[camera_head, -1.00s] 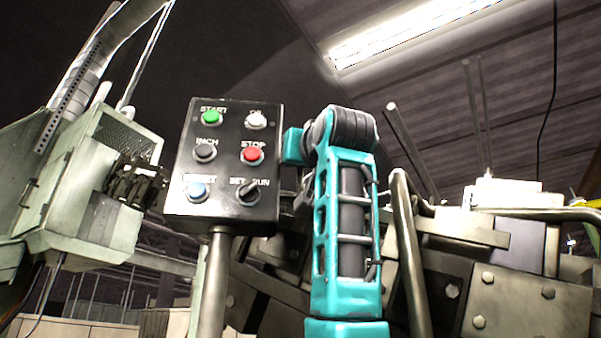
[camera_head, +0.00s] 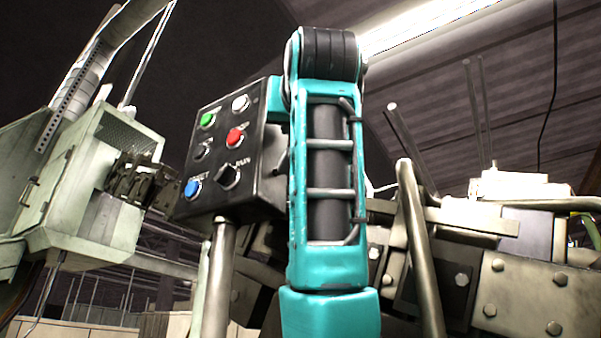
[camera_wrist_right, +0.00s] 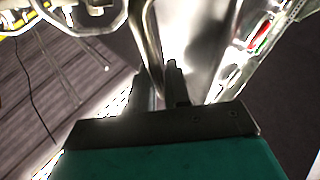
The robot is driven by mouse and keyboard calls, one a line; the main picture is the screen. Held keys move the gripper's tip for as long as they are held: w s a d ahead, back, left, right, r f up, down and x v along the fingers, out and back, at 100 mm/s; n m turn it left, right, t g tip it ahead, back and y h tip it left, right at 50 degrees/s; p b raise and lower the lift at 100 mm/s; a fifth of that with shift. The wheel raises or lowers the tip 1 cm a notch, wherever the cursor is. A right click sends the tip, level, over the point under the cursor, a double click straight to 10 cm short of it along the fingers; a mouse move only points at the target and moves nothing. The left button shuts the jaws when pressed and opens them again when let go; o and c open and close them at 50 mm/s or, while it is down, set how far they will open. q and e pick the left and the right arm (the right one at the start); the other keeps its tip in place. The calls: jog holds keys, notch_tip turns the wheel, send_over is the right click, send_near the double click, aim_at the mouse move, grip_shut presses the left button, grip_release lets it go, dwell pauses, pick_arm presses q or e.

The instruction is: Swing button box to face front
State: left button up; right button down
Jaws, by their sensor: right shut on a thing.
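The button box (camera_head: 222,155) is dark, with green, white, red, blue and black controls, and stands on a grey post (camera_head: 217,280) in the head view. Its button face is angled toward the left, and its right side panel shows. My teal right arm stands just right of it and covers its right edge. My right gripper (camera_wrist_right: 164,90) shows in the right wrist view, shut on a bright metal bar (camera_wrist_right: 150,45). How that bar joins the box is not clear. The head view does not show the fingers. My left gripper is not in view.
A pale green cabinet (camera_head: 85,185) with a dark fitting (camera_head: 140,182) stands left of the box. A bent metal pipe (camera_head: 418,250) and bolted machine blocks (camera_head: 525,290) lie to the right of my arm.

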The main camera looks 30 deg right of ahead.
jog(key=shift+a, duration=0.15)
dwell(0.3)
jog(key=c, duration=1.4)
grip_release()
jog(key=shift+c, duration=0.2)
jog(key=b+v, duration=0.3)
jog(key=v, duration=1)
jog(key=shift+b, duration=0.4)
